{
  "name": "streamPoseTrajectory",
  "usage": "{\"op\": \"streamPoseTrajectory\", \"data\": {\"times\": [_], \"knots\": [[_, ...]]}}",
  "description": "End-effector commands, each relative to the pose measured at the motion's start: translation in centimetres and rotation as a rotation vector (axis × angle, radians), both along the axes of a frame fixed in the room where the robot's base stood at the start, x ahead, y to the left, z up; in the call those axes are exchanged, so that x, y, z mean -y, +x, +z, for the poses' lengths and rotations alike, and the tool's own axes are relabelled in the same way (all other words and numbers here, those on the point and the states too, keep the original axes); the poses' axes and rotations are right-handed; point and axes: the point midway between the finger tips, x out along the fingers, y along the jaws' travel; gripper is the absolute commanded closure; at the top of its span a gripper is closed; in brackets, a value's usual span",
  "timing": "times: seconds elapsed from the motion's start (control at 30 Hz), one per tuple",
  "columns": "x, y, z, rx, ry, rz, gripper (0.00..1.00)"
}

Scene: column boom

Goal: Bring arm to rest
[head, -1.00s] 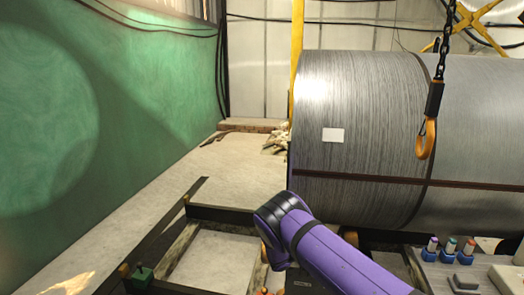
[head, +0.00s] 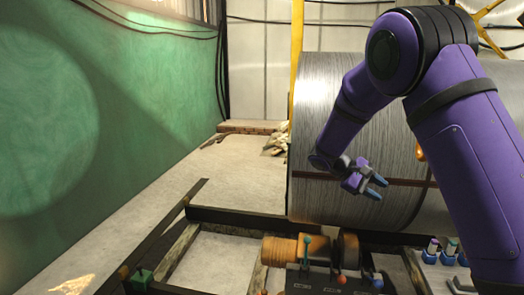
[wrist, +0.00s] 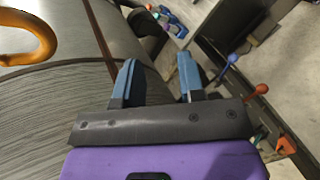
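My gripper (head: 376,187) is at the end of my purple arm, in front of the large metal-grey cylinder (head: 318,110) in the head view. Its two blue fingertips are apart with nothing between them. In the wrist view my gripper (wrist: 159,82) also shows its two blue fingers spread and empty. My arm is raised and bent, with its elbow high at the upper right of the head view. It covers much of the cylinder and most of the hanging hook.
An orange hook (wrist: 30,38) hangs close by at the upper left of the wrist view. A control box with levers (head: 330,280) and an orange-brown motor-like part (head: 280,250) stand below my gripper. A green wall (head: 130,110) is left; the floor (head: 240,170) beside it is mostly clear.

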Motion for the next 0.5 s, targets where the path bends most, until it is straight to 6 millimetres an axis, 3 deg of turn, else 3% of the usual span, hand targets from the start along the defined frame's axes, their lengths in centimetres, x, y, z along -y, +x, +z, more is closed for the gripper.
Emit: {"op": "streamPoseTrajectory", "data": {"times": [0.1,0.5], "knots": [[0.7,-2.4,2.8,0.057,0.105,-0.036,0.64],[1.7,-10.9,9.6,0.258,0.422,-0.121,0.64]]}}
